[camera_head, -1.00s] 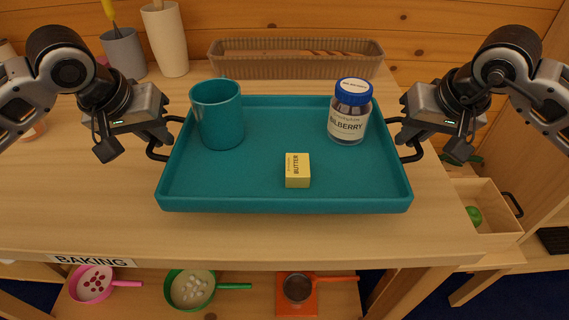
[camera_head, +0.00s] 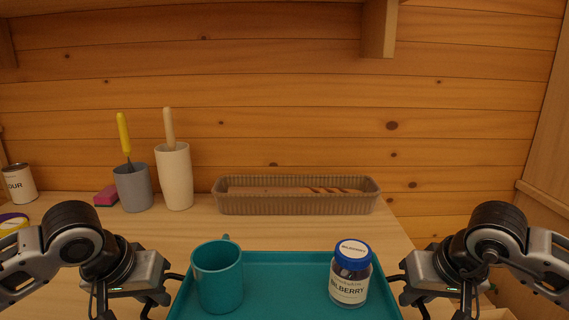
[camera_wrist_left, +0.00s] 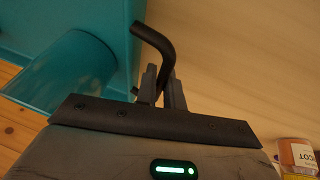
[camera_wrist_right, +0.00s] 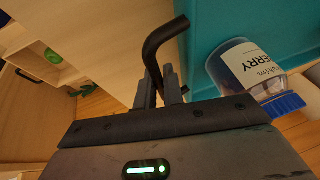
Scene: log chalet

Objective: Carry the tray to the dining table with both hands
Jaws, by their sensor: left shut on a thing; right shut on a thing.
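The teal tray (camera_head: 285,285) is at the bottom of the head view, its front part cut off by the frame. A teal mug (camera_head: 218,277) stands upright on its left side, and a blue-lidded bilberry jar (camera_head: 350,275) stands upright on its right. My left gripper (camera_wrist_left: 163,88) is shut on the tray's left black handle (camera_wrist_left: 154,40). My right gripper (camera_wrist_right: 161,88) is shut on the right black handle (camera_wrist_right: 166,38). The jar also shows in the right wrist view (camera_wrist_right: 245,68). I cannot tell whether the tray touches the counter. No dining table is in view.
The wooden counter (camera_head: 300,232) runs behind the tray to a log wall. On it stand a ribbed brown bread basket (camera_head: 295,204), a white holder (camera_head: 174,178), a grey pot (camera_head: 133,188), a pink sponge (camera_head: 106,196) and a flour tin (camera_head: 19,184).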

